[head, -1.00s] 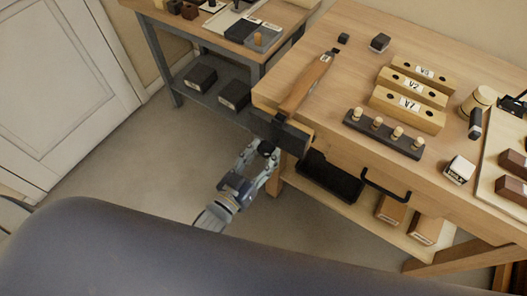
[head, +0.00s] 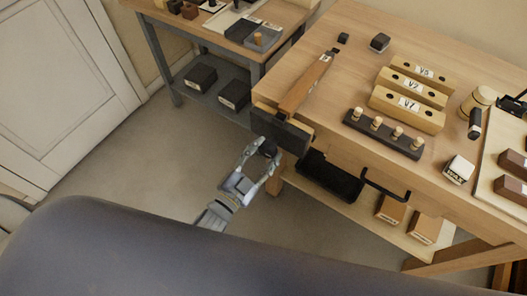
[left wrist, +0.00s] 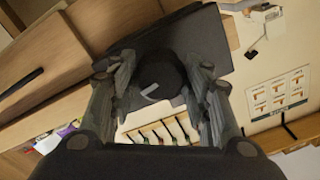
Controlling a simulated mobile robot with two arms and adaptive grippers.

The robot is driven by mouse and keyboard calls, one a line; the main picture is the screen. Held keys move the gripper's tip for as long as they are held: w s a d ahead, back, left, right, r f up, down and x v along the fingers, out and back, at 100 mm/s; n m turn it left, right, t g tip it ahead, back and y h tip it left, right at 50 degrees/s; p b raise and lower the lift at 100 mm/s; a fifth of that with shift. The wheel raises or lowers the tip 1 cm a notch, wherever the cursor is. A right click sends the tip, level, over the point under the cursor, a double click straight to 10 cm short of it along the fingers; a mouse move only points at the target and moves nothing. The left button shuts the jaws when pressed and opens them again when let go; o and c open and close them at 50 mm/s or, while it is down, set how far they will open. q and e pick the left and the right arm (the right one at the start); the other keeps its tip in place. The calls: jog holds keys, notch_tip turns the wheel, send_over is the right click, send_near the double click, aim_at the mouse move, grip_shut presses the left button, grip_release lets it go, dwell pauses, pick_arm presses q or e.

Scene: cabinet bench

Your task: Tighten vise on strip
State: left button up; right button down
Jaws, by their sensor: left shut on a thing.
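The wooden strip (head: 305,88) lies on the bench's left end, its near end at the vise. The vise (head: 280,130) has a dark front jaw at the bench's front left corner; I cannot tell whether it touches the strip. Its round black knob (head: 268,147) sticks out in front. My left gripper (head: 262,159) is shut on the knob, one finger on each side. In the left wrist view the knob (left wrist: 160,82) carries a pale mark and sits between the fingers, with the dark jaw (left wrist: 205,40) behind it. My right gripper is not in view.
Labelled wooden blocks (head: 407,103), a dark peg rack (head: 384,132) and a mallet (head: 477,108) stand on the bench, right of the strip. A black handle (head: 385,187) juts from the bench front. A second table (head: 225,35) stands behind. Floor left of the gripper is clear.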

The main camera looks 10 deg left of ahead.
pick_arm(q)
jog(key=shift+r, duration=0.1)
jog(key=m, duration=0.4)
jog(key=shift+w, duration=0.1)
jog(key=o, duration=0.9)
jog(key=shift+p+v, duration=0.4)
jog(key=shift+v, duration=3.15)
